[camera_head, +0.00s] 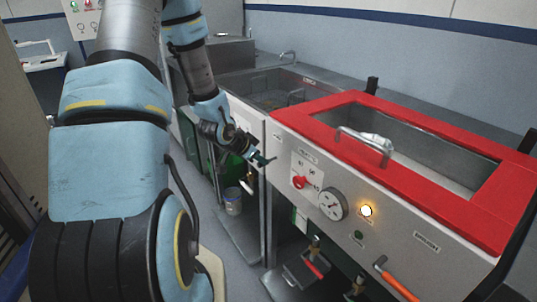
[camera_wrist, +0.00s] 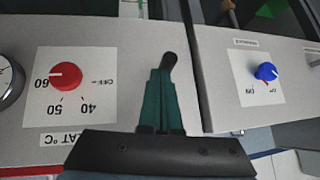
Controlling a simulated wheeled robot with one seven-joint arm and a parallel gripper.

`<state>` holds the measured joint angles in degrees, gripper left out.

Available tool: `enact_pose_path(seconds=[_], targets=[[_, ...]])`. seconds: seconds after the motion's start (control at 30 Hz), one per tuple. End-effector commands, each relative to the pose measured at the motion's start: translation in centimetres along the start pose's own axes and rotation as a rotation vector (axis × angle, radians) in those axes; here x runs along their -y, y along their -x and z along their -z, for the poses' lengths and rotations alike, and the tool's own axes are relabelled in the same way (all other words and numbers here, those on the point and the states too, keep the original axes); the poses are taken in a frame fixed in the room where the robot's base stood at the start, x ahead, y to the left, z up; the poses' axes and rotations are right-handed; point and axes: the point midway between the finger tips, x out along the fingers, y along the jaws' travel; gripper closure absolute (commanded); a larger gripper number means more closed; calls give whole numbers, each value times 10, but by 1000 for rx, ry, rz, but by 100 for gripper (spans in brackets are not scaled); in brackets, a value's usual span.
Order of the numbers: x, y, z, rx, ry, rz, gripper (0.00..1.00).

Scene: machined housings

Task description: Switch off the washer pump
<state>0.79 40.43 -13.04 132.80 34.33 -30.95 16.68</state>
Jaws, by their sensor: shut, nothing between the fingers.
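My gripper (camera_wrist: 165,75) is shut and empty, its teal fingers together; it also shows in the head view (camera_head: 263,160), in front of the panels, left of the red-rimmed washer tank (camera_head: 305,127). In the wrist view a blue knob (camera_wrist: 265,72) sits on a white label on the panel right of my fingers, clearly apart from them. Its small plate and markings are too small to read surely, so I cannot tell its setting. Left of my fingers is a red knob (camera_wrist: 65,75) with a 40, 50, 60 and OFF scale; the head view shows it too (camera_head: 299,182).
Right of the red knob are a round gauge (camera_head: 332,205), a lit yellow lamp (camera_head: 366,210) and a dark green button (camera_head: 358,235). An orange-handled lever (camera_head: 396,282) sticks out below.

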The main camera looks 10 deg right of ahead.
Motion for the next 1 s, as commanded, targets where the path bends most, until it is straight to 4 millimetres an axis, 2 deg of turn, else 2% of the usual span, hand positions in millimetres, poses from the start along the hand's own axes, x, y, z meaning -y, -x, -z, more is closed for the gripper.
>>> enact_pose_path(seconds=[0.03,0.3,1.0], targets=[[-2,-7,-7,-32,8,-1,100],[-4,-20,-16,-23,4,-1,100],[-1,-4,-3,-21,3,-1,100]])
